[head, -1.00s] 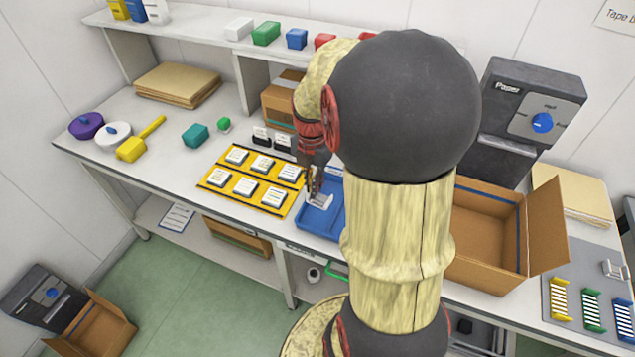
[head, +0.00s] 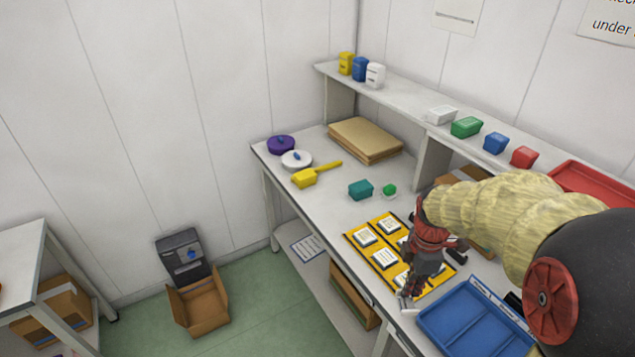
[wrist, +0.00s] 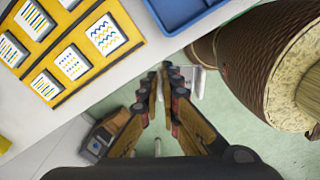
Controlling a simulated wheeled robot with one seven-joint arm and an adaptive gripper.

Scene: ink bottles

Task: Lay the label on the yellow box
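My gripper (head: 406,298) is out by the front edge of the bench, between the yellow card tray and the blue tray. Its fingers (wrist: 160,78) are nearly together on a small whitish piece, which looks like the label (wrist: 196,82). It sticks out to the right of the fingers in the wrist view, over the green floor. Its print cannot be read. I cannot tell if this is the task's yellow box.
The yellow tray (head: 352,238) holds several patterned white cards. The visible part of the blue tray (head: 440,322) looks empty. A yellow handled object (head: 304,178), teal box (head: 360,189) and brown stack (head: 366,139) lie farther back. Bare bench top shows between them.

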